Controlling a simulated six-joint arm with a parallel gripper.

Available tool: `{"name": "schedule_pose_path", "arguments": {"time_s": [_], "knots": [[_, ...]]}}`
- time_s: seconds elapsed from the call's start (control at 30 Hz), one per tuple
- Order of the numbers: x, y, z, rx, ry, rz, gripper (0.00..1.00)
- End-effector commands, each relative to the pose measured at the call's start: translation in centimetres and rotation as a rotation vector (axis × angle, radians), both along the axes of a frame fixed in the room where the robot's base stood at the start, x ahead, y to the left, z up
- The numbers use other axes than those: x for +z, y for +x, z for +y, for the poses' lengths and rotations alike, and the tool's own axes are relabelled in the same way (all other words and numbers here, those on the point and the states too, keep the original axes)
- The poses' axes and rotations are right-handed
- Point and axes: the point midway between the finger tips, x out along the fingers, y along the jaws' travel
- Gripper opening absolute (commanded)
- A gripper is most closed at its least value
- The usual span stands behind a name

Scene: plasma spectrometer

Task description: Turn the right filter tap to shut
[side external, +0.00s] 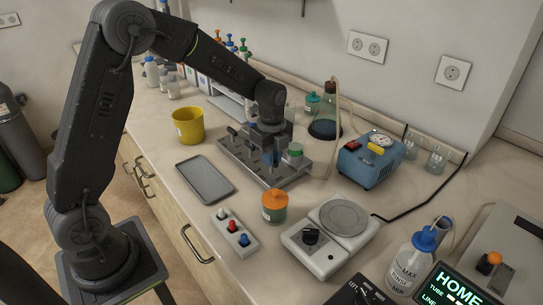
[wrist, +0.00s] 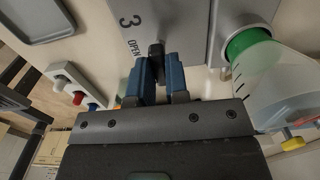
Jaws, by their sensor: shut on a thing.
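The grey metal filter block (side external: 286,177) stands on the bench in the side view, and its panel (wrist: 186,22) fills the top middle of the wrist view. The panel is marked "3" and "OPEN". A dark tap handle (wrist: 156,50) sits beside the word OPEN. My gripper (wrist: 160,66) has its blue fingers on either side of this handle and is shut on it. In the side view my gripper (side external: 272,160) points down at the right part of the block. It hides the handle there, so its exact angle is hard to tell.
A green-collared clear funnel (wrist: 262,62) stands close beside my gripper. A grey tray (side external: 205,180), an orange-lidded jar (side external: 274,207) and a switch box (side external: 233,233) stand in front. A blue pump (side external: 368,163) and a hotplate (side external: 330,238) are to the right.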

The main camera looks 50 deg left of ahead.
Motion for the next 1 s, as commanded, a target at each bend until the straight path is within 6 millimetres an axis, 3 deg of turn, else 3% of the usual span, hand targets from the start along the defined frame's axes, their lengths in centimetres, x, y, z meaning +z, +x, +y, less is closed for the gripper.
{"name": "schedule_pose_path", "arguments": {"time_s": [0.2, 0.23, 0.47, 0.77, 1.0], "knots": [[0.1, 0.1, 0.0, -0.004, 0.000, -0.003, 0.00], [0.1, 0.1, 0.0, -0.004, 0.000, -0.003, 0.18], [0.1, 0.0, 0.0, -0.002, 0.000, -0.002, 0.40], [0.3, 0.0, 0.0, -0.001, 0.000, -0.002, 0.40], [3.8, 0.1, 0.0, -0.001, 0.001, -0.006, 0.40]]}}
